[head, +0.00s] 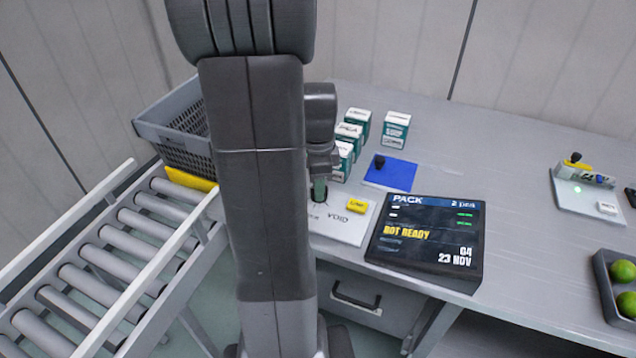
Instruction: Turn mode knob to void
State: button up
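The mode panel (350,233) is a pale plate on the table, partly hidden behind my arm. The word VOID is printed on its right part, and another label to the left is partly cut off. A dark knob (318,196) shows in part at the panel's back, beside my arm. My gripper (320,188) points down right over the knob. The fingers are small and seen edge-on, so I cannot tell whether they are open, shut, or touching the knob. The knob's pointer direction is hidden.
Several teal-white boxes (396,128) and a blue pad (391,172) lie behind. A roller conveyor (120,235) and grey crate (172,143) are left.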

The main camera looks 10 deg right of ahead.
grip_shut()
jog(key=shift+n, duration=0.4)
jog(key=n+p, duration=0.1)
jog(key=n, duration=0.3)
jog(key=shift+r+n, duration=0.1)
jog(key=shift+n, duration=0.3)
jog(key=n, duration=0.5)
jog(key=shift+n+p, duration=0.3)
jog(key=n, duration=0.6)
jog(key=shift+s+d, duration=0.1)
jog(key=shift+d, duration=0.05)
jog(key=n+p, duration=0.1)
jog(key=n, duration=0.5)
jog(key=shift+n, duration=0.3)
